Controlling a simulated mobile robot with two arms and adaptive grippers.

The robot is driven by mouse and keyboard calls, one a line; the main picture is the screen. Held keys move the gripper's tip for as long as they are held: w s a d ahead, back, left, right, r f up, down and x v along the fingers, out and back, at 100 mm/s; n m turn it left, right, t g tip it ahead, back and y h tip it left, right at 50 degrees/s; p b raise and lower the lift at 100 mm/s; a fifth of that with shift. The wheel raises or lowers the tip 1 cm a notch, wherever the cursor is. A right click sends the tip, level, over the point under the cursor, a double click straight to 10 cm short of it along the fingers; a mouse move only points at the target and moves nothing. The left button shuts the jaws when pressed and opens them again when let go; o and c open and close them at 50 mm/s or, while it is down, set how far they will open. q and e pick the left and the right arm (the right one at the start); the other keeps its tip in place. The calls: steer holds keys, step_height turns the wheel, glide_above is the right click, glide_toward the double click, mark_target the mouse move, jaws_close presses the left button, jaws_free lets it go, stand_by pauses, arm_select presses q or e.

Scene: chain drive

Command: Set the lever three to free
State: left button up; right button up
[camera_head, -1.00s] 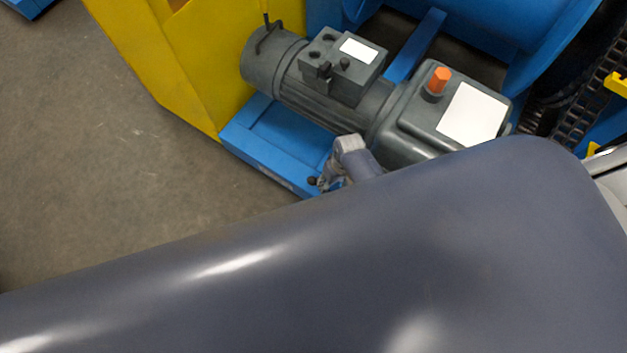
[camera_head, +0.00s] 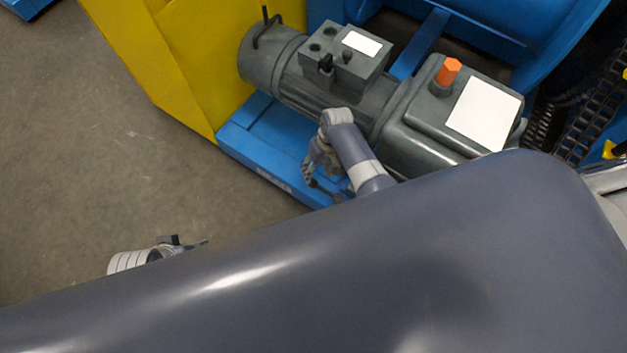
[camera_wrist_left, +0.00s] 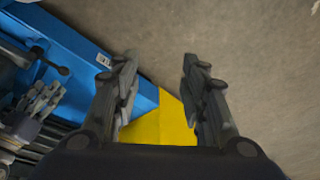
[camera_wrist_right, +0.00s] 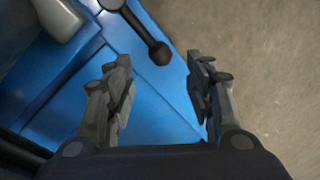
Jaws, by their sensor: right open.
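A black lever with a round knob (camera_wrist_right: 159,53) stands out over the blue base frame in the right wrist view. A black knobbed lever (camera_wrist_left: 58,69) also shows in the left wrist view. I see no label telling which lever is three. My right gripper (camera_head: 312,176) is beside the motor, over the blue base. In its wrist view its fingers (camera_wrist_right: 160,88) are open and empty, with the knob beyond them, apart. My left gripper (camera_head: 203,243) is lower left in the head view, partly hidden by my body. Its fingers (camera_wrist_left: 160,82) are open and empty.
A grey motor (camera_head: 335,95) and gearbox (camera_head: 425,125) sit on the blue base (camera_head: 262,150). A yellow panel (camera_head: 190,60) is behind. A chain (camera_head: 590,120) runs at right. The floor (camera_head: 80,160) at left is clear.

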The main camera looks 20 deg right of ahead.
mark_target(314, 181)
steer(key=shift+a+f+b, duration=0.2)
steer(key=shift+f+b, duration=0.25)
steer(key=shift+f, duration=0.65)
steer(key=f+b, duration=0.2)
steer(key=f, duration=0.1)
steer(key=shift+a+f, duration=0.15)
steer(key=shift+a, duration=0.2)
arm_select(q)
steer(key=w+d+r+t+b, duration=0.1)
steer(key=w+r+t, duration=0.2)
steer(key=w, duration=0.2)
steer(key=shift+w+d+r+t+h, duration=0.25)
steer(key=shift+d+r+t+h, duration=0.05)
steer(key=shift+d+h, duration=0.1)
arm_select(e)
steer(key=shift+a+f, duration=0.15)
steer(key=shift+f, duration=0.7)
steer(key=shift+c, duration=0.6)
steer(key=shift+s, duration=0.1)
jaws_close()
